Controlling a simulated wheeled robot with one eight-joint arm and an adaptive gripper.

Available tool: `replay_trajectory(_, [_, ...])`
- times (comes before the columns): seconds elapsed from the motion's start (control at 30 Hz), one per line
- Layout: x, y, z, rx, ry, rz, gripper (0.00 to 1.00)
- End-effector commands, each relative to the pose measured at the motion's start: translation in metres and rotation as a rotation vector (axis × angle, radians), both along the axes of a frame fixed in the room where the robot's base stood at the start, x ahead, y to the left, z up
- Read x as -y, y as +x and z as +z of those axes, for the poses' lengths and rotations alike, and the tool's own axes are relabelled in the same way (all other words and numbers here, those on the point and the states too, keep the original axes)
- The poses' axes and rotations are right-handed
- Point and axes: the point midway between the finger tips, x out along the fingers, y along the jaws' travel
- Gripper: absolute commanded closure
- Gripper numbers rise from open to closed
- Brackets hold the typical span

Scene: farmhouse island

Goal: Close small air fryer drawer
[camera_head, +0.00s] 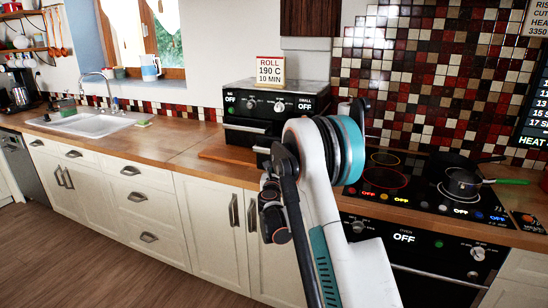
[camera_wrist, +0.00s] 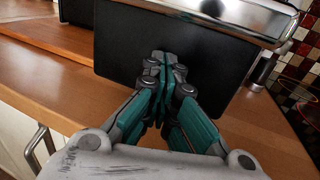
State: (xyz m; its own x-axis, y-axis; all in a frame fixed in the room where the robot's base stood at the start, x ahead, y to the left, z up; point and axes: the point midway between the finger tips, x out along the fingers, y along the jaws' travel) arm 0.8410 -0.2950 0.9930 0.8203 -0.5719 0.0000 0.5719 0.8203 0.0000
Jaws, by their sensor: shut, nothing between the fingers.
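The black air fryer (camera_head: 240,105) stands on the wooden counter, with its small-side controls on the right. My arm hides most of its lower right front in the head view. In the wrist view a black drawer front (camera_wrist: 215,65) with a shiny metal bar (camera_wrist: 225,14) along its top stands over the counter, nearer than a black part to its left. I take it for the small drawer, sticking out. My gripper (camera_wrist: 165,58) is shut and empty, its fingertips pointing at the drawer front. They are close to it; I cannot tell if they touch.
A wooden board (camera_head: 222,153) lies on the counter in front of the air fryer's left side. A cooktop (camera_head: 425,190) with pans is to the right. A sign (camera_head: 270,70) stands on top of the air fryer. The counter (camera_head: 160,140) to the left is mostly clear.

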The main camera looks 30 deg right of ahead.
Motion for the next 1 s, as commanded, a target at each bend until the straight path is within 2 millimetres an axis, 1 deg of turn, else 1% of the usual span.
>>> replay_trajectory(0.27, [0.006, 0.005, 0.000, 0.000, 0.000, -0.001, 1.00])
replay_trajectory(0.67, [0.008, 0.006, 0.000, 0.000, 0.000, 0.000, 1.00])
replay_trajectory(0.77, [0.014, 0.011, 0.000, 0.000, 0.000, 0.000, 1.00])
replay_trajectory(1.0, [0.033, 0.025, 0.000, 0.000, 0.000, -0.001, 1.00])
